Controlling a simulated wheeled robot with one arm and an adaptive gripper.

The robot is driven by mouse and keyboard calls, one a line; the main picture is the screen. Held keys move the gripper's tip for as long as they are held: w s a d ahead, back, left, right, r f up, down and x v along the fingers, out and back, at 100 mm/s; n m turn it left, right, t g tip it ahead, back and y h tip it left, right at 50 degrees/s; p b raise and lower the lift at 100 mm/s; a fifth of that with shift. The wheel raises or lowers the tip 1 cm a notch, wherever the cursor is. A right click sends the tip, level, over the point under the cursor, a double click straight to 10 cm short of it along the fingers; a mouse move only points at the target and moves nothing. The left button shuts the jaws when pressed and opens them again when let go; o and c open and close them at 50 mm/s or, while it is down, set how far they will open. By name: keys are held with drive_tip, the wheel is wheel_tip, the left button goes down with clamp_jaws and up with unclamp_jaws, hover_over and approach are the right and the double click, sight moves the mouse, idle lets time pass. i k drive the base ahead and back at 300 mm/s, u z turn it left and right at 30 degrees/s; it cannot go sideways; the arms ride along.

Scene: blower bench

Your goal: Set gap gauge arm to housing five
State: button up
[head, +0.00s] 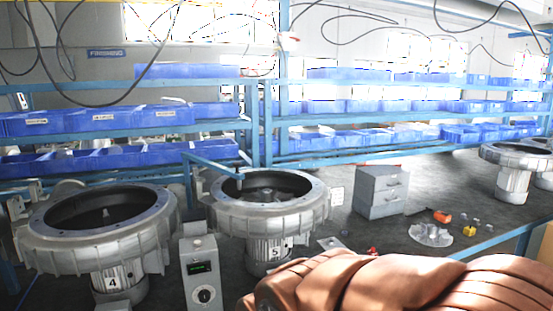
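Housing five (315,207) is a round grey metal casing with an open dark centre, on a motor base marked 5, in the middle of the head view. A thin blue arm (213,167), apparently the gap gauge arm, reaches from an upright at its left. The arm's end appears over the left inner edge of housing five; I cannot tell whether it touches. Housing four (155,235), marked 4, is at the left. My gripper is not in view.
Blue racks with blue bins (100,122) line the back. A grey drawer cabinet (381,192) stands right of housing five. Small orange (442,217) and yellow parts and a clear disc (431,236) lie on the grey surface. Another housing (515,156) is far right.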

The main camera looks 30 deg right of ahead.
sight(236, 174)
drive_tip(key=z, duration=0.25)
drive_tip(key=i, duration=0.65)
drive_tip(key=u, duration=0.65)
drive_tip(key=i, duration=0.75)
drive_tip(key=u, duration=0.75)
